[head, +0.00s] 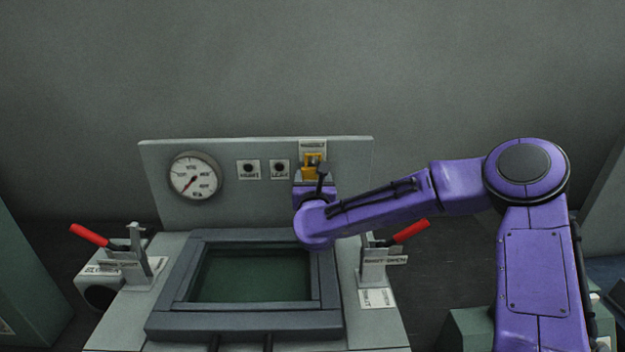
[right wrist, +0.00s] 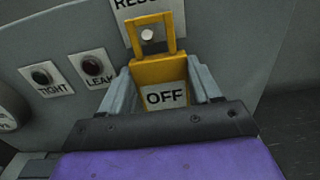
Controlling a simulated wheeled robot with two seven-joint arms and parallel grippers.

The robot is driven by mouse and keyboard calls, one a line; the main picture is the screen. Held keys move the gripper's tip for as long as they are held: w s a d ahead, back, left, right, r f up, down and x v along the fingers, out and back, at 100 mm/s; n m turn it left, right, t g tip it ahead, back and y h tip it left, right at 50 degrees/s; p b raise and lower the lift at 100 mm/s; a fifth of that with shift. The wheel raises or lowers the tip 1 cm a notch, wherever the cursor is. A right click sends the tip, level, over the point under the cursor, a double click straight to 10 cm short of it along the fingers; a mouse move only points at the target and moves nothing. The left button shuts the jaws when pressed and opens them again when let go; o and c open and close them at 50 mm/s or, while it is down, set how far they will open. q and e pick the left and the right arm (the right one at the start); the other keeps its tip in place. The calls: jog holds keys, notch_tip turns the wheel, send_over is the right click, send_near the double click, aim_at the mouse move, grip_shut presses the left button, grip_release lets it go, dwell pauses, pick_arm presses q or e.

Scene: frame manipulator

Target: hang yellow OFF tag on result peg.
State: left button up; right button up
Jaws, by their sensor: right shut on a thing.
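The yellow OFF tag (head: 313,160) is in front of the back panel, just under the RESULT label (head: 312,144). In the right wrist view the tag (right wrist: 160,72) has an open loop on top and a white plate reading OFF. My right gripper (right wrist: 162,88) is shut on the tag's lower body, one finger on each side. The pale round end of the result peg (right wrist: 147,34) shows inside the tag's loop. I cannot tell whether the loop is around the peg or only in front of it. My left gripper is not in view.
The panel (head: 235,210) carries a round gauge (head: 194,180), a TIGHT light (head: 248,169) and a LEAK light (head: 279,169). Below is a dark framed window (head: 250,325). Red-handled clamps stand at left (head: 90,235) and right (head: 411,231).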

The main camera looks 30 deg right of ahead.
jog(key=o, duration=1.1)
jog(key=shift+s+a+f, duration=0.1)
jog(key=shift+s+a, duration=0.05)
jog(key=shift+s, duration=0.05)
jog(key=b+v, duration=0.4)
jog(key=v, duration=0.6)
